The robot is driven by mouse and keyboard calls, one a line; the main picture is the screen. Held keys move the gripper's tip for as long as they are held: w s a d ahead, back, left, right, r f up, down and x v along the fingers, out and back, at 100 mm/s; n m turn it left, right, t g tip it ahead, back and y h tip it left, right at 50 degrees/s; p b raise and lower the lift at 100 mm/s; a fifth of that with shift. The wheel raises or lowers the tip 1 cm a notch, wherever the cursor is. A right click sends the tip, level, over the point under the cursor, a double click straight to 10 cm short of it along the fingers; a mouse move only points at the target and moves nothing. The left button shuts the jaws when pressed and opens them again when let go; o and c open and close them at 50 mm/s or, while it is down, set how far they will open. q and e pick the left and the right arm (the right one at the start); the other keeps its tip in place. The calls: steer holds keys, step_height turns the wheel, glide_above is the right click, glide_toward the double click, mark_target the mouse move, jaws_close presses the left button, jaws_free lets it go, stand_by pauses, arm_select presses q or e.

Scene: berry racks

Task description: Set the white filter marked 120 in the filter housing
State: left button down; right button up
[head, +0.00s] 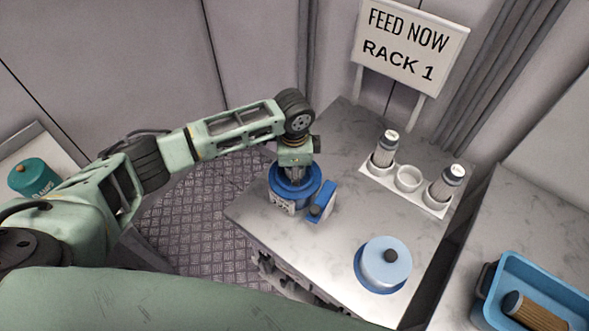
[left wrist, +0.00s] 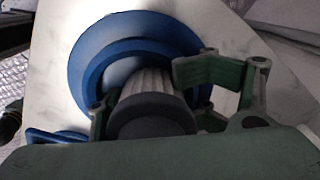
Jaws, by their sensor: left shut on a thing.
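My left gripper (head: 294,174) is above the round blue filter housing (head: 318,186) near the left edge of the marble-topped counter. In the left wrist view, my left gripper (left wrist: 190,95) is shut on a white pleated filter (left wrist: 146,84) with a dark grey end cap. The filter's far end points into the blue housing (left wrist: 92,62), within its ring; I cannot tell how deep it sits. No number is readable on this filter. A pale label with dark marks shows on the housing front, partly hidden. My right gripper is not in view.
A small blue block with a dark knob (head: 318,211) stands beside the housing. A pale blue lid with a dark knob (head: 386,263) lies to the right. A white rack (head: 375,171) holds two grey-and-white filters. A blue crate (head: 539,271) holds a brown filter. The counter's middle is clear.

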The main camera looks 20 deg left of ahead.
arm_select(q)
steer(key=shift+s+d+f+g, duration=0.2)
steer(key=shift+s+f, duration=0.4)
steer(key=shift+s+d+f+g, duration=0.15)
steer(key=shift+s+f+g, duration=0.05)
steer(key=shift+s+f, duration=0.4)
steer(key=c, duration=0.8)
jaws_free()
steer(key=shift+w, duration=0.15)
steer(key=shift+o, duration=1.4)
steer(key=shift+d+r, duration=0.1)
steer(key=shift+r, duration=0.05)
steer(key=r, duration=0.1)
steer(key=w+r, duration=0.1)
steer(key=r, duration=0.1)
steer(key=shift+w+r, duration=0.15)
steer(key=shift+r, duration=0.1)
steer(key=shift+o, duration=1.3)
steer(key=r, duration=0.8)
steer(key=shift+a+r, duration=0.25)
steer(key=shift+r, duration=0.15)
steer(key=shift+w+a+r, duration=0.2)
steer(key=shift+w+r, duration=0.1)
steer(key=shift+w, duration=0.05)
steer(key=shift+s+r, duration=0.15)
steer(key=shift+s, duration=0.1)
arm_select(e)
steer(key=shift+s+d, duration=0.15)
arm_select(q)
steer(key=shift+w, duration=0.2)
